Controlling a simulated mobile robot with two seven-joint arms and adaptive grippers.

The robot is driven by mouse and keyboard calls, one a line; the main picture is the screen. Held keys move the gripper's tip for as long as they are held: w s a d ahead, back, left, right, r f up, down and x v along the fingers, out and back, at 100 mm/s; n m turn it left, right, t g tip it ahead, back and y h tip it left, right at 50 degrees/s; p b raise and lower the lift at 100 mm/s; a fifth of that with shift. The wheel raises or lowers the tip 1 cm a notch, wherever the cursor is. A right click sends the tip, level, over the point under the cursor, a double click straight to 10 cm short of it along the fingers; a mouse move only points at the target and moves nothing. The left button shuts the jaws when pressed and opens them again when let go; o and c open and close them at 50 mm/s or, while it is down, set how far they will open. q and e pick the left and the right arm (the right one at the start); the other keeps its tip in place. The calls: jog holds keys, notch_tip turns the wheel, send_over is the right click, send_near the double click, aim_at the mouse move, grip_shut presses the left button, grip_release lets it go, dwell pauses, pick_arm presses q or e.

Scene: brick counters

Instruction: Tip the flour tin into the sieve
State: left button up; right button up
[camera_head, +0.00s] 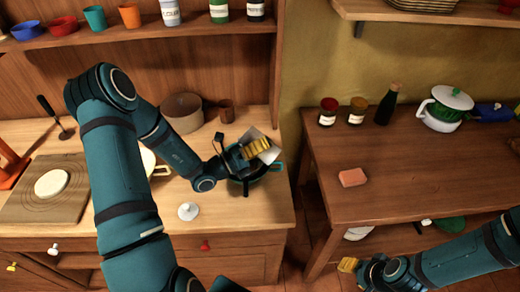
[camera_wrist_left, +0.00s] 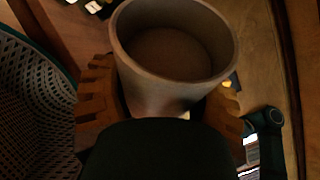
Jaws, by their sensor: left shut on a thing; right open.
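The flour tin (camera_wrist_left: 128,75) is a grey metal cup between the ribbed yellow fingers of my left gripper (camera_wrist_left: 165,105). The wrist view looks into its round mouth; the inside is dim and I cannot tell how much flour it holds. In the head view the tin (camera_head: 268,156) appears tilted in my left gripper (camera_head: 258,149), above the sieve. The sieve (camera_head: 277,167) has a green rim, mostly hidden under the gripper; its mesh (camera_wrist_left: 35,110) shows beside the tin in the left wrist view. My right gripper (camera_head: 348,265) is open and empty, low by the right counter.
A brown pot (camera_head: 183,112) and a small brown cup (camera_head: 226,111) stand behind the left gripper. A white lid (camera_head: 188,211) lies near the front edge. A board (camera_head: 28,210) with dough is at left. The right counter holds jars, a bottle, a pot (camera_head: 444,110) and a sponge (camera_head: 352,178).

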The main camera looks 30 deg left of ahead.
aim_at(262, 135)
pick_arm(q)
jog(key=shift+r+n+t+b, duration=0.25)
jog(key=shift+n+t, duration=0.45)
jog(key=shift+n, duration=0.5)
jog(key=n, duration=0.1)
jog(key=r+n+t+p, duration=0.1)
jog(key=n+p, duration=0.1)
jog(key=shift+a+r+t+y, duration=0.25)
jog(key=shift+r+t+y, duration=0.05)
jog(key=shift+r+t, duration=0.1)
jog(key=shift+a+r+n+t+y+p, duration=0.3)
jog(key=shift+n+t+p, duration=0.2)
jog(key=shift+n, duration=0.5)
jog(key=shift+a+r+n+t+y+p, duration=0.15)
jog(key=shift+n+t+y+p, duration=0.3)
jog(key=shift+n, duration=0.55)
jog(key=shift+d, duration=0.1)
